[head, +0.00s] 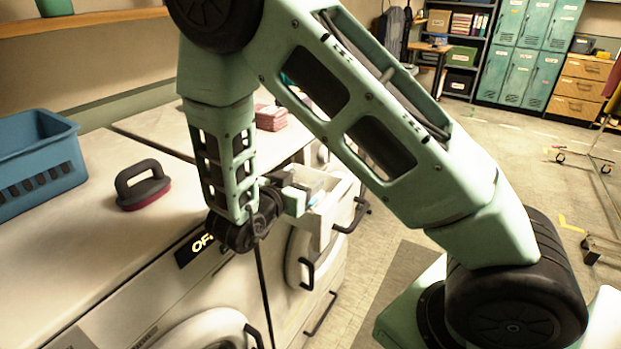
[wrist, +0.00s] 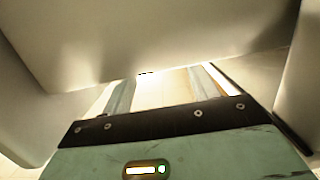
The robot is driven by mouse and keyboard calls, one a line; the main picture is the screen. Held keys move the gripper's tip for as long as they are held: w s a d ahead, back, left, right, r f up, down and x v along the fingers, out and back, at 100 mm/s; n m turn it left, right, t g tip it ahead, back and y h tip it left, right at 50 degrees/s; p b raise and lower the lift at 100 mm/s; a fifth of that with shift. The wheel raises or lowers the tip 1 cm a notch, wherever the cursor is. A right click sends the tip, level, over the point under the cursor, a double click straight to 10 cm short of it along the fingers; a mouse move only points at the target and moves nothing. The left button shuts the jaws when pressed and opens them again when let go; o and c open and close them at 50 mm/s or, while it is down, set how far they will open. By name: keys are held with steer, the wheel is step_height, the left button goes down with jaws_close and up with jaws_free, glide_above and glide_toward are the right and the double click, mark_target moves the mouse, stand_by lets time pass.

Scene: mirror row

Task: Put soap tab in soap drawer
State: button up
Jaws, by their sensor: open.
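The soap drawer (head: 327,211) is a white open box pulled out from the front of the far washing machine in the head view. My gripper (head: 300,192) is at its near left side, close to its rim; I cannot tell whether they touch. In the wrist view my gripper (wrist: 165,78) is open, with its two fingers apart and a bright pale surface between them. A large pale surface fills the top of that view. A small bluish patch shows by the drawer, but I cannot tell if it is the soap tab. No soap tab is clearly visible.
A blue basket (head: 38,165) and a dark-handled brush (head: 143,184) stand on the near machine top. A pink stack (head: 271,117) lies farther back. Door handles stick out below the drawer. Open floor lies to the right, with a wheeled rack (head: 590,170) beyond.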

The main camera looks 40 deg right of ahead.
steer(key=b+v, duration=0.1)
steer(key=v, duration=0.6)
steer(key=shift+s+a, duration=0.15)
steer(key=shift+a, duration=0.2)
steer(key=shift+r, duration=0.1)
